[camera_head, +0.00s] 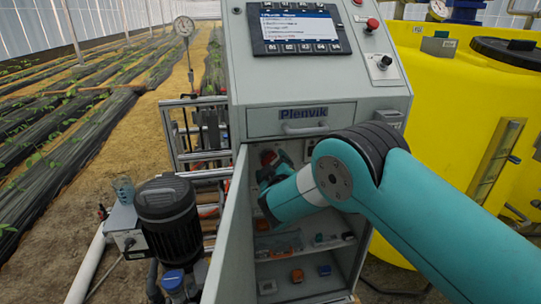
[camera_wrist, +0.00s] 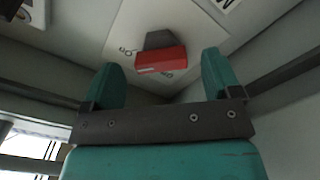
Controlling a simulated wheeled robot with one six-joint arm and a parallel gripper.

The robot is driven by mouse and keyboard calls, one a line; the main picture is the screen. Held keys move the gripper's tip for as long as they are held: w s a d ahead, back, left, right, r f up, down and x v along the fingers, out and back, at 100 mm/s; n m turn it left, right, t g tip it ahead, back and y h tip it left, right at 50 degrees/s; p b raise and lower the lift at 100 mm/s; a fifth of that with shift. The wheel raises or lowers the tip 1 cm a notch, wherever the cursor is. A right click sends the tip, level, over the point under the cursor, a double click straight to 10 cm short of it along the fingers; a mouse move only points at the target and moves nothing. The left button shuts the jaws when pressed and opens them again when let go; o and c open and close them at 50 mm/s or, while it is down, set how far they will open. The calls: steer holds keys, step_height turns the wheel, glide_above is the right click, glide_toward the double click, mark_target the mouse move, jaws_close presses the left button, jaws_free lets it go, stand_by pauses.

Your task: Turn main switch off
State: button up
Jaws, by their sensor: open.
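The main switch (camera_wrist: 160,60) shows in the wrist view as a red handle with a dark grey part, on a white plate (camera_wrist: 122,30) with partly hidden lettering. My gripper (camera_wrist: 160,72) is open, with one teal finger on each side of the switch in the picture. The fingers look apart from the handle, and nothing is between them in their grip. In the head view my arm reaches into the open cabinet (camera_head: 237,85); a small red part (camera_head: 268,158) shows near its end. The switch's exact position is hard to read.
The cabinet door (camera_head: 228,235) stands open to the left of my arm. Shelves below hold several small coloured parts (camera_head: 297,275). A black motor pump (camera_head: 168,215) stands left, and a yellow tank (camera_head: 460,90) stands right. A drawer (camera_head: 300,120) sits above the opening.

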mark_target(271, 162)
steer(key=shift+x, duration=1.7)
steer(key=shift+c, duration=0.5)
steer(key=c, duration=0.8)
steer(key=shift+c, duration=0.2)
